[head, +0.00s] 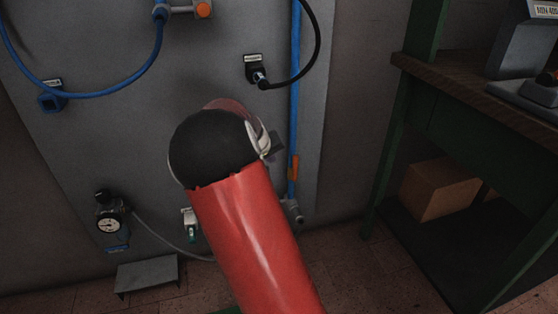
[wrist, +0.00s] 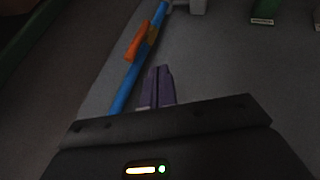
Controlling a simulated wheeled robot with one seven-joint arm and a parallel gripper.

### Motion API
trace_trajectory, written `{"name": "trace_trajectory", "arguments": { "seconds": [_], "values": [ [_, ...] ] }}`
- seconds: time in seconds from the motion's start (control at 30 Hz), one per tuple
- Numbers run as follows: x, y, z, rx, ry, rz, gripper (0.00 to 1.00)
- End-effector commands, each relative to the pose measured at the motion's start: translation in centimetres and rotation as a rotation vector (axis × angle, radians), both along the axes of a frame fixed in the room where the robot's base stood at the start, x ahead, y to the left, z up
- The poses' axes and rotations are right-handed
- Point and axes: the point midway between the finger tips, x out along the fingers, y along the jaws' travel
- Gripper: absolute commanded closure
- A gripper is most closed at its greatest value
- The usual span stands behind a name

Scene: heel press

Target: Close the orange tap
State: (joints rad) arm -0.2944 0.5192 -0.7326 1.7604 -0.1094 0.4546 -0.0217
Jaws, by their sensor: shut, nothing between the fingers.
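The orange tap (head: 293,168) is a lever on a blue vertical pipe (head: 295,100), at the right side of the grey wall panel. In the head view it shows just right of my arm, lying roughly along the pipe. In the wrist view the orange lever (wrist: 137,42) lies close along the pipe, beside a brass-coloured valve body (wrist: 152,35). My gripper (wrist: 160,72) has its purple fingers shut together and empty. In that picture they are just right of the pipe and below the lever, with a gap to the lever. In the head view my arm hides the fingers.
An orange knob (head: 203,9) is at the top. A gauge (head: 108,225) and grey step (head: 147,273) are lower left. A green-framed bench (head: 480,108) with a cardboard box (head: 440,188) stands at right.

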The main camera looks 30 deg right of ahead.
Motion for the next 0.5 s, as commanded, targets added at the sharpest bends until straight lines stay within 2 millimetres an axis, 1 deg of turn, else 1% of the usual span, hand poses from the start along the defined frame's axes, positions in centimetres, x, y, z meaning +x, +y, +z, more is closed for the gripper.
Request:
{"name": "trace_trajectory", "arguments": {
  "seconds": [0.4, 0.47, 0.5],
  "values": [
    [2.8, -4.3, -6.8, -0.001, 0.004, -0.003, 1.0],
    [3.2, -4.8, -7.7, -0.001, 0.004, -0.003, 1.0],
    [3.0, -5.7, -7.3, 0.001, 0.0, -0.006, 1.0]
  ]
}}
